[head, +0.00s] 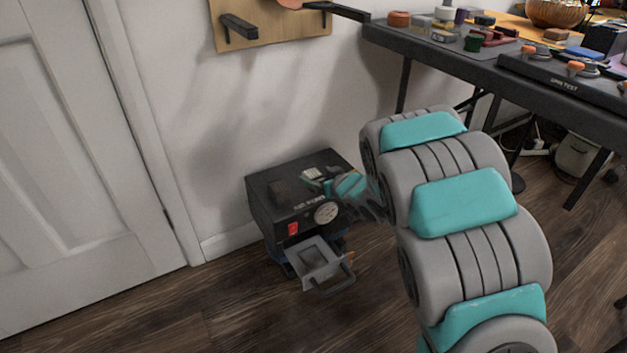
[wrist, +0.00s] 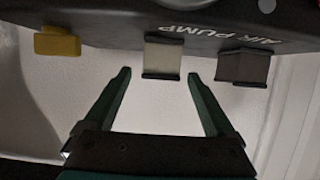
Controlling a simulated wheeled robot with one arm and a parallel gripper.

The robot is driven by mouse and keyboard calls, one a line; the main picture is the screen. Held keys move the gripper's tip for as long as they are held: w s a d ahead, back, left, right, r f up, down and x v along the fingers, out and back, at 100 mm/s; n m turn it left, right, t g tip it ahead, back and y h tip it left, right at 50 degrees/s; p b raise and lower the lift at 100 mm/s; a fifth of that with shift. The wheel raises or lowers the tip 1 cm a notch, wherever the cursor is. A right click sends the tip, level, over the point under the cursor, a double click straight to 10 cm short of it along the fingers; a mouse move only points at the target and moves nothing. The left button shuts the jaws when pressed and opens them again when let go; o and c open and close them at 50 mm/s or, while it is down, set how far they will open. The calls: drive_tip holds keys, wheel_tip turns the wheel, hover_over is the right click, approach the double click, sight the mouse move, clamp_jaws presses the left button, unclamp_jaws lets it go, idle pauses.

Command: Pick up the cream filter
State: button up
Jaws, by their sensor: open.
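The cream filter (wrist: 162,57) is a small block with dark end strips, on the black air pump in the wrist view. My gripper (wrist: 158,75) is open and empty. Its two dark green fingers point toward the filter, one to each side of it, and I see no contact. In the head view the air pump (head: 265,208) stands low by the wall. A small pale block (head: 312,172) shows on its top beside my gripper, which my arm partly hides.
A yellow block (wrist: 57,41) and a dark grey block (wrist: 243,67) flank the cream filter on the pump. An open drawer (head: 317,257) with a handle sticks out of the pump's front. A crowded dark table (head: 470,66) stands at the right. The floor at front left is clear.

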sight(316, 174)
drive_tip(key=x, duration=0.3)
drive_tip(key=shift+f, duration=0.1)
clamp_jaws()
idle(0.6)
